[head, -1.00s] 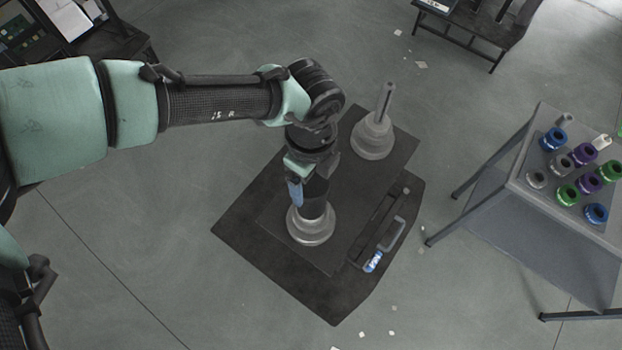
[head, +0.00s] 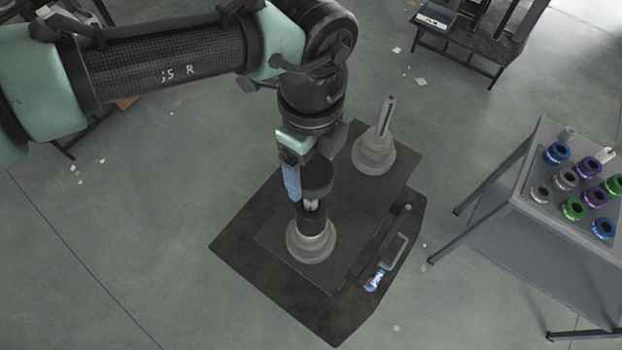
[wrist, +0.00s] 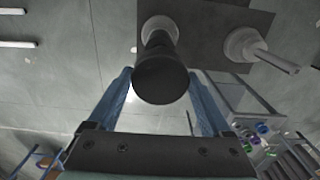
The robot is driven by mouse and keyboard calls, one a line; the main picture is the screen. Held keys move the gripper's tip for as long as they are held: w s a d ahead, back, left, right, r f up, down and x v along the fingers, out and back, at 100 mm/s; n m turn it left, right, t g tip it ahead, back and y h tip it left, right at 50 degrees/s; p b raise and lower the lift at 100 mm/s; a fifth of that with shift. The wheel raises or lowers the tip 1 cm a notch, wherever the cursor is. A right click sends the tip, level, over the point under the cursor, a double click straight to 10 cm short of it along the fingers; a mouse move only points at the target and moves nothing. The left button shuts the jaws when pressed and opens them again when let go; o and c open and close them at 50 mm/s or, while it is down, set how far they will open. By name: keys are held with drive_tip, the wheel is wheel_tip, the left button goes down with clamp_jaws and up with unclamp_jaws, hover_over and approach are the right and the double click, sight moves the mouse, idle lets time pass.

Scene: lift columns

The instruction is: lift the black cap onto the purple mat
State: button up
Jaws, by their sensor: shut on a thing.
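The black cap (head: 318,177) is round and dark and sits high above the left column (head: 311,240), in line with it. A short bright silver part shows between the cap and the column's black upper part. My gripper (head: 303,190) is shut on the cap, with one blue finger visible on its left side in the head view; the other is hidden. In the wrist view the cap (wrist: 160,78) fills the space between the two blue fingers of my gripper (wrist: 160,74). No purple mat can be made out; the floor mat (head: 250,240) looks dark grey.
A second grey column (head: 374,153) with a thin slotted rod stands behind right. A grey-handled tool (head: 391,256) lies on the mat's right side. A grey table (head: 528,190) at right holds blue, purple, green and grey rings. A dark bench (head: 470,45) stands far back.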

sight(311, 169)
drive_tip(key=shift+r, duration=0.7)
drive_tip(key=shift+r+p, duration=0.6)
drive_tip(key=shift+p, duration=0.25)
drive_tip(key=shift+r+p, duration=2.4)
drive_tip(key=shift+f, duration=0.1)
